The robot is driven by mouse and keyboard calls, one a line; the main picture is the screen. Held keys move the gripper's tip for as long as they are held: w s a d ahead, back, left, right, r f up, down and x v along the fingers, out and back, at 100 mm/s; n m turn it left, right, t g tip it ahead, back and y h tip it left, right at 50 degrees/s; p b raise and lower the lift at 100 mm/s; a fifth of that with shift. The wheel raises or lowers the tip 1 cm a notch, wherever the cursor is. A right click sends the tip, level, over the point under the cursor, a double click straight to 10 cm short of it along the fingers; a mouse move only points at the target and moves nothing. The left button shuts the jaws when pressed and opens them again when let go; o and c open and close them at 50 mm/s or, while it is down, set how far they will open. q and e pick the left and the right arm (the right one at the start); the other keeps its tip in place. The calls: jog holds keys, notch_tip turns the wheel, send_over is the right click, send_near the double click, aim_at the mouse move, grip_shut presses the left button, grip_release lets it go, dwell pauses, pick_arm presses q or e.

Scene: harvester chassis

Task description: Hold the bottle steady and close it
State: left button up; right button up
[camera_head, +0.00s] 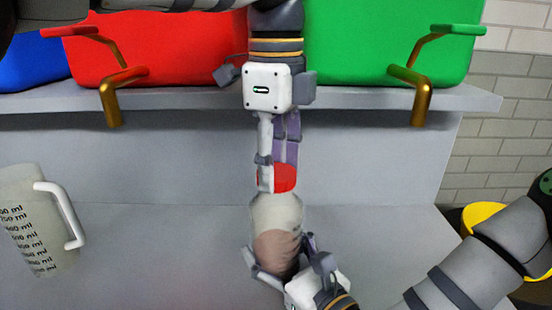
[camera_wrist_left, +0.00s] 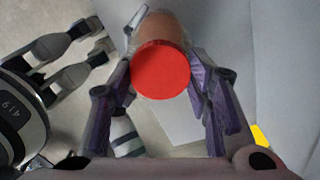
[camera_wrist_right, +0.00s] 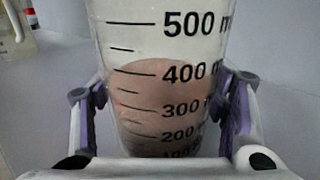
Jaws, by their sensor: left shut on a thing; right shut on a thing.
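The bottle (camera_head: 277,215) is clear with brownish contents and stands upright or nearly so in the head view. Its printed scale shows in the right wrist view (camera_wrist_right: 160,50), with the contents near the 400 mark. My right gripper (camera_head: 288,262) is shut around its lower body. A red cap (camera_head: 285,178) is at the bottle's top; whether it is fully seated cannot be told. My left gripper (camera_head: 272,182) comes down from above and is shut on the cap. The left wrist view shows the round cap (camera_wrist_left: 160,70) between both fingers, with the bottle behind it.
A measuring jug (camera_head: 35,225) with a white handle stands at the left on the grey surface. Red (camera_head: 170,45), green (camera_head: 385,40) and blue (camera_head: 30,55) bins sit on a shelf (camera_head: 190,98) behind. The surface between jug and bottle is clear.

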pick_arm(q)
jog(key=shift+f, duration=0.55)
pick_arm(e)
grip_shut()
pick_arm(q)
jog(key=m, duration=0.9)
jog(key=shift+m, duration=0.3)
jog(key=m, duration=0.6)
jog(key=shift+m, duration=0.3)
jog(key=m, duration=0.4)
jog(key=shift+d, duration=0.1)
jog(key=o, duration=0.7)
